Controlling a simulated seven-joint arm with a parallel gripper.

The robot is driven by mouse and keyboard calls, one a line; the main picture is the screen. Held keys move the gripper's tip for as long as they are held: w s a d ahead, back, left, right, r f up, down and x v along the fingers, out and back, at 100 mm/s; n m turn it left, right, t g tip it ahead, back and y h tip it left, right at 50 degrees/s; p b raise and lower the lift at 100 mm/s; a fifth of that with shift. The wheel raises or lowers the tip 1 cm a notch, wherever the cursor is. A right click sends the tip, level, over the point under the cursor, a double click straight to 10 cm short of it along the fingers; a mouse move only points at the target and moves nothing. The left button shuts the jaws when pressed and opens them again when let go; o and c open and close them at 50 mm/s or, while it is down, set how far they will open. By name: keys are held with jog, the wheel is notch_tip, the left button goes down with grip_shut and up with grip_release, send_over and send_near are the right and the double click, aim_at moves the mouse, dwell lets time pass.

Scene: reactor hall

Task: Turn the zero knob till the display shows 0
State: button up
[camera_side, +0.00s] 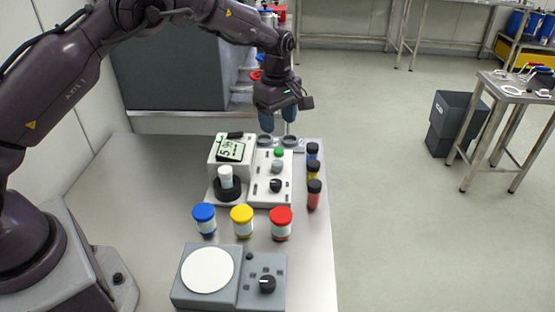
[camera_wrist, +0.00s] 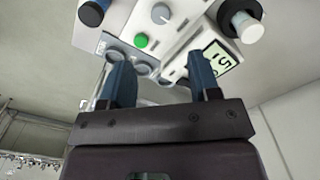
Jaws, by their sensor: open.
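The white instrument (camera_side: 213,152) stands on the bench, and its tilted display (camera_side: 230,150) shows dark digits that seem to start with 5. The display also shows at a slant in the wrist view (camera_wrist: 219,59). The control panel beside it has a green button (camera_side: 279,152), a grey knob (camera_side: 277,167) and a black knob (camera_side: 276,185). I cannot read which one is the zero knob. In the wrist view the grey knob (camera_wrist: 162,14) and green button (camera_wrist: 141,41) lie beyond my fingers. My gripper (camera_side: 278,120) is open and empty, above the panel's far end, apart from the knobs.
Blue (camera_side: 204,214), yellow (camera_side: 242,216) and red-lidded (camera_side: 281,217) jars stand in front. Several small vials (camera_side: 313,170) line the right side. A grey device (camera_side: 253,262) with a white disc is nearest. The left bench is clear.

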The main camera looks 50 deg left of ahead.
aim_at(277, 162)
notch_tip(277, 162, down, 12)
dwell(0.4)
jog(key=c, duration=0.9)
